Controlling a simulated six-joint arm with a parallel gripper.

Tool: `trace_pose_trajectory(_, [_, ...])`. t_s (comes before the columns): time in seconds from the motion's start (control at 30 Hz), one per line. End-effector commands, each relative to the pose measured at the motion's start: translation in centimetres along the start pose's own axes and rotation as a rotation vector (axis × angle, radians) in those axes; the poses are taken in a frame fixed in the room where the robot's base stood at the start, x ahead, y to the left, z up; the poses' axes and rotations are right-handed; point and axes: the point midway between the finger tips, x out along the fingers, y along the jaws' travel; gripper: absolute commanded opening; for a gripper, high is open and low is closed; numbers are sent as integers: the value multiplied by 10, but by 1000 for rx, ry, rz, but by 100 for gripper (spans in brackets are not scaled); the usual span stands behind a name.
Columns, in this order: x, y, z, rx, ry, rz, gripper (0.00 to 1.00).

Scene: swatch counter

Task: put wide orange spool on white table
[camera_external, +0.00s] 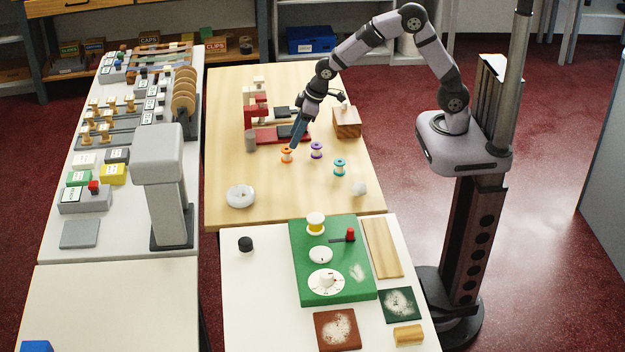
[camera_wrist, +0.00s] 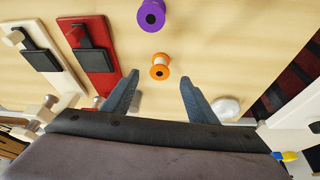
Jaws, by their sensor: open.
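The orange spool (camera_external: 286,154) stands upright on the wooden table, with orange ends and a pale middle. In the wrist view the orange spool (camera_wrist: 160,68) shows from above, just beyond and between my fingertips. My gripper (camera_external: 294,146) points down close above it, and its blue-grey fingers (camera_wrist: 160,77) are apart with nothing held between them. In the outside view the fingers partly overlap the spool's top. A white table (camera_external: 252,300) adjoins the wooden table at the front; it holds a green board and small items.
A purple spool (camera_external: 316,150) and a teal spool (camera_external: 339,167) stand to the right, near a wooden block (camera_external: 346,122). Red and white clamp-like stands (camera_external: 268,136) are behind.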

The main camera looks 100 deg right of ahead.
Motion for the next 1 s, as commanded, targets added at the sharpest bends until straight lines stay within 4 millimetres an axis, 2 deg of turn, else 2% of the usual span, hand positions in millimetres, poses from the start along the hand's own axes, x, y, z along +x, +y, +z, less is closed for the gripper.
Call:
trace_pose_trajectory(0.23, [6,2,-4,3,5,1,53])
trace_pose_trajectory(0.43, [20,1,-3,2,3,1,53])
trace_pose_trajectory(0.7, [26,1,-4,2,4,1,53])
trace_pose_trajectory(1.0, [54,0,-4,2,2,1,53])
